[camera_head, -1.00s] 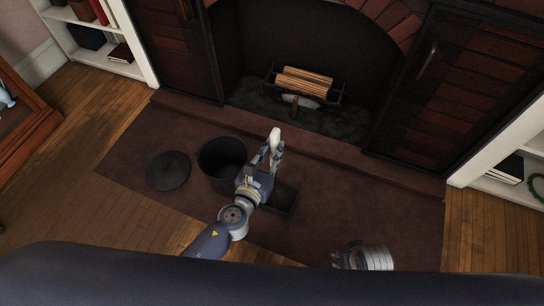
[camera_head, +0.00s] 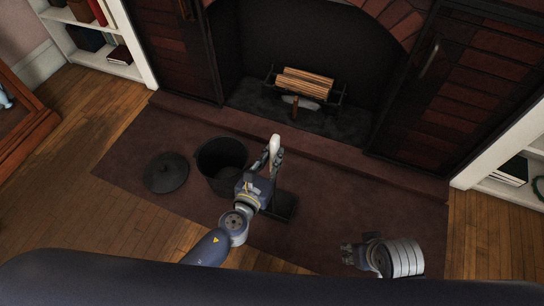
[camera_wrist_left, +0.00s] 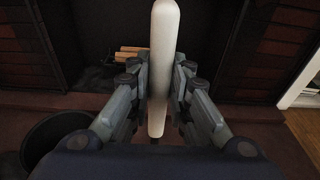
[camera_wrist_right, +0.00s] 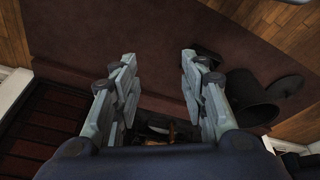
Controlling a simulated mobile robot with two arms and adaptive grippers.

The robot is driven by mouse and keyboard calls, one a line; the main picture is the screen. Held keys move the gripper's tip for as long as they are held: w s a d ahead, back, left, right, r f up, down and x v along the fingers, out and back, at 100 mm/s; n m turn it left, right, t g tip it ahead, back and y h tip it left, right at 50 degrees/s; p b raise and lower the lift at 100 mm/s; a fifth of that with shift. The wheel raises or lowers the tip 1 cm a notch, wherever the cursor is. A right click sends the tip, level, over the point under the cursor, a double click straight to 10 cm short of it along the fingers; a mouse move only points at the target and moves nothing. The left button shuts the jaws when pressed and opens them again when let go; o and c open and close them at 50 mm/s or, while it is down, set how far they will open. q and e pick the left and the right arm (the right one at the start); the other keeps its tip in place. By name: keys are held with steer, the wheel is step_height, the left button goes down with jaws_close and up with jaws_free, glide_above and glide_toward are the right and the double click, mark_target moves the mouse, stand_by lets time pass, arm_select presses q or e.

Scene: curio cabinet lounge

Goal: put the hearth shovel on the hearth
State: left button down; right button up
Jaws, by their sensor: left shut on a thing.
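The hearth shovel has a long white handle (camera_wrist_left: 161,60) and a dark pan (camera_head: 283,206). My left gripper (camera_head: 272,160) is shut on the handle, which stands nearly upright between the fingers in the left wrist view (camera_wrist_left: 158,95). The pan shows just right of my left wrist, low over the dark reddish-brown floor; I cannot tell whether it touches. The hearth (camera_head: 330,165) is the reddish-brown surface in front of the fireplace, with a slightly raised strip along the opening. My right gripper (camera_head: 348,254) is open and empty near the front right, as the right wrist view (camera_wrist_right: 160,75) shows.
A black bucket (camera_head: 221,178) stands just left of my left gripper, with a round black lid (camera_head: 166,173) lying beside it. Logs (camera_head: 304,82) rest on a grate in the fireplace. White bookshelves (camera_head: 130,68) flank it. The reddish-brown surface right of the pan is clear.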

steer(key=shift+r, duration=0.4)
arm_select(q)
steer(key=c, duration=1.5)
jaws_free()
steer(key=shift+f, duration=0.1)
arm_select(e)
steer(key=shift+r, duration=0.1)
